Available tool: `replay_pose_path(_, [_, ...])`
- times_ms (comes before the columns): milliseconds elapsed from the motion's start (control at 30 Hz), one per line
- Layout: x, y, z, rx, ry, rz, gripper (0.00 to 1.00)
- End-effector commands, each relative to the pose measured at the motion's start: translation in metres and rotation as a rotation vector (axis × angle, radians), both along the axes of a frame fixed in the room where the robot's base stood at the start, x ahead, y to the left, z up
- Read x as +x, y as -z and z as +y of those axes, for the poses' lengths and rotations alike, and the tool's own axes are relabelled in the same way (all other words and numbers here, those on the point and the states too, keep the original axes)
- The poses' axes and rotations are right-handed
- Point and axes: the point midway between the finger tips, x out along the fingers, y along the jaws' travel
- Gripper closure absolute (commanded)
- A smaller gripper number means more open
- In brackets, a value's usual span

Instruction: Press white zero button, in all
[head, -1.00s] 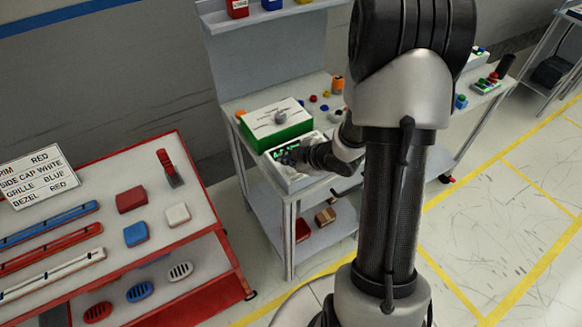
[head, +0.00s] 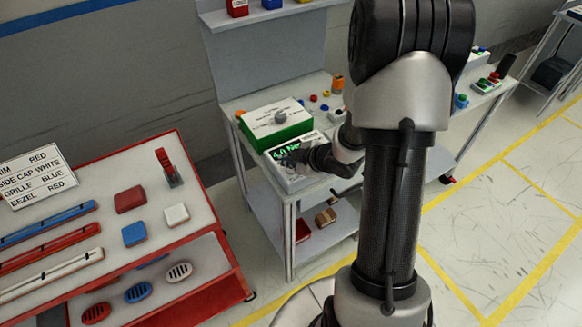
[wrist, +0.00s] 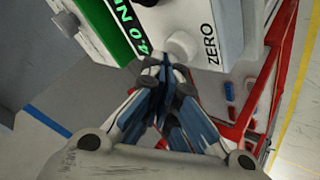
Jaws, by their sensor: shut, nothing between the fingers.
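The white round zero button (wrist: 185,46) shows in the wrist view on the face of a white device (wrist: 232,12), beside the printed word ZERO. A green-lit display (wrist: 128,22) with text starting "4.0 N" is left of the button. My gripper (wrist: 164,66) is shut and empty, its fingertips just below and left of the button in the picture. I cannot tell whether they touch it. In the head view the device (head: 303,183) stands on the front of the grey bench, and my gripper (head: 287,159) hides its button.
A green box with a white top (head: 270,118) and grey knob stands behind the device. Small coloured buttons and an orange piece (head: 338,84) lie farther back on the bench. A red cart (head: 190,240) with coloured parts stands left. Floor at right is open.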

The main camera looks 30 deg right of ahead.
Motion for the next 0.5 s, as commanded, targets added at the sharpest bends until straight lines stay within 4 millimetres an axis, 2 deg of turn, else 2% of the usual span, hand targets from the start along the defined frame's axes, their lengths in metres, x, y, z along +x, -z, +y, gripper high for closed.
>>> replay_pose_path(500, [-0.0001,0.0071,0.0,0.0,0.0,0.0,1.0])
